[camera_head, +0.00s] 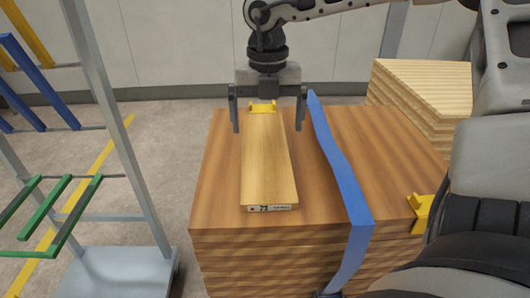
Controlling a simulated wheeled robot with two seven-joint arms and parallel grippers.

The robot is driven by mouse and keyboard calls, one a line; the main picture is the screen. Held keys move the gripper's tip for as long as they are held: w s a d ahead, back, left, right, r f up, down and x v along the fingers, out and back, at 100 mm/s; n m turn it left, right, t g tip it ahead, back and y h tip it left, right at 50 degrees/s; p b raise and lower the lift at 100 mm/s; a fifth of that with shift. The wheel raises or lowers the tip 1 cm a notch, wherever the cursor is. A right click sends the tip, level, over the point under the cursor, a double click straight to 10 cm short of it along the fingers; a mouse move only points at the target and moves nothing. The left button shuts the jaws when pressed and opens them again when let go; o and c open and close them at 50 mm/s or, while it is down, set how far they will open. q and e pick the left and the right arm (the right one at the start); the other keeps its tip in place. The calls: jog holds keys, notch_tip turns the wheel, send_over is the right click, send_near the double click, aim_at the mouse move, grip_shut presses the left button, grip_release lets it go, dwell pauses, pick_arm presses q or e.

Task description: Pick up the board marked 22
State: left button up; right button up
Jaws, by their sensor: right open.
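The board marked 22 (266,165) is a light wooden plank lying flat on a stack of brown boards (215,185). Its near end carries a small white label, and a yellow clip-like piece shows at its far end. My right gripper (268,122) points down over the far end of the board. Its two fingers are open, one on each side of the board, and hold nothing. I cannot tell whether they touch it. My left gripper is not in view.
A blue strap (338,165) crosses the stack just right of the board. A yellow corner piece (420,212) sits at the stack's right edge. A lighter wood stack (425,90) stands behind right. A metal rack (120,130) with green and blue bars stands left, with floor between.

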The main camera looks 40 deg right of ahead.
aim_at(265, 146)
jog(key=shift+w+f, duration=0.2)
jog(key=shift+f, duration=1.2)
jog(key=shift+w+f, duration=0.15)
jog(key=shift+f, duration=1.2)
jog(key=c, duration=1)
